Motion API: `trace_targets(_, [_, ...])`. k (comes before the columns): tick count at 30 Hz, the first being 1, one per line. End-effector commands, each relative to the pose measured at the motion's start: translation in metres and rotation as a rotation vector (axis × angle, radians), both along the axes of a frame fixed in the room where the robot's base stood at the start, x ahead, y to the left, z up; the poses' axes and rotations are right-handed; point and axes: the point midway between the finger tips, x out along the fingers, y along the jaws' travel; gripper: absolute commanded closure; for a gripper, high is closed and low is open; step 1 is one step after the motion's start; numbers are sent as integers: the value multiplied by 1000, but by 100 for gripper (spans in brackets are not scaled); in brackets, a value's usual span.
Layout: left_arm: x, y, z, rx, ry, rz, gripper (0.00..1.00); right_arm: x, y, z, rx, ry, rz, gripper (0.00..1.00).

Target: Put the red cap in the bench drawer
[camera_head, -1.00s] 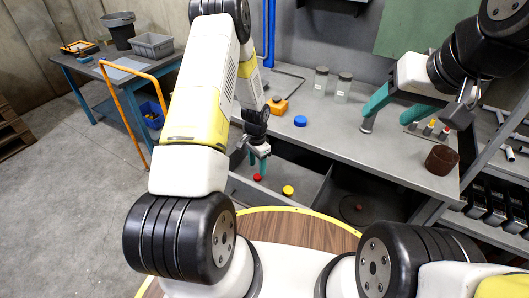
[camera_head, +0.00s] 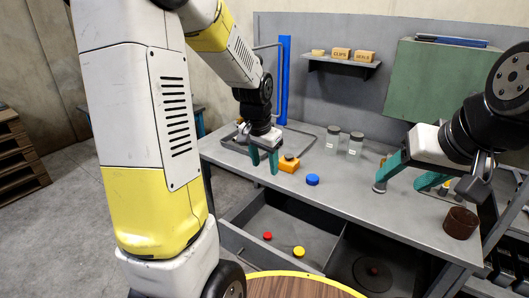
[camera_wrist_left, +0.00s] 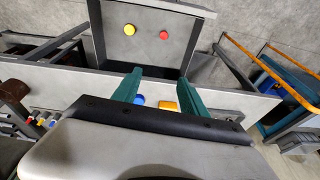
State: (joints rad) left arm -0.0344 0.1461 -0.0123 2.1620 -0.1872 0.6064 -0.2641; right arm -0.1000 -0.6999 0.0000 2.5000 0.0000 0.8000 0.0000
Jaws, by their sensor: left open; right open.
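The red cap (camera_head: 267,236) lies in the open bench drawer (camera_head: 236,233), beside a yellow cap (camera_head: 299,251). Both also show in the left wrist view, the red cap (camera_wrist_left: 163,35) right of the yellow cap (camera_wrist_left: 129,29). A blue cap (camera_head: 312,180) lies on the bench top. My left gripper (camera_head: 264,165) is open and empty above the bench, left of an orange block (camera_head: 289,163). My right gripper (camera_head: 389,181) is open over the right part of the bench, near a grey round piece.
Two glass jars (camera_head: 344,144) stand at the back of the bench (camera_head: 340,197). A brown round cup (camera_head: 460,223) stands at the right front. A shelf holds labelled boxes (camera_head: 341,54) on the wall. An open compartment (camera_head: 372,269) lies right of the drawer.

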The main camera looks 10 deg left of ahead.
Motion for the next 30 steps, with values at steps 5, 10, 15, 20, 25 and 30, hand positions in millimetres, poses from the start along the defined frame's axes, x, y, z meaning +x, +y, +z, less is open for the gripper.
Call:
trace_targets(5, [-56, -4, 72, -73, -100, 115, 50, 0, 0, 0, 0, 0, 0, 42])
trace_targets(10, [-115, -10, 114, -158, -179, 213, 50, 0, 0, 0, 0, 0, 0, 42])
trace_targets(15, [-162, -16, 132, -231, -233, 281, 50, 0, 0, 0, 0, 0, 0, 42])
trace_targets(20, [-184, -19, 137, -270, -257, 311, 50, 0, 0, 0, 0, 0, 0, 42])
trace_targets(25, [-188, -20, 137, -278, -259, 318, 50, 0, 0, 0, 0, 0, 0, 42])
trace_targets(30, [-188, -20, 138, -277, -260, 318, 50, 0, 0, 0, 0, 0, 0, 42])
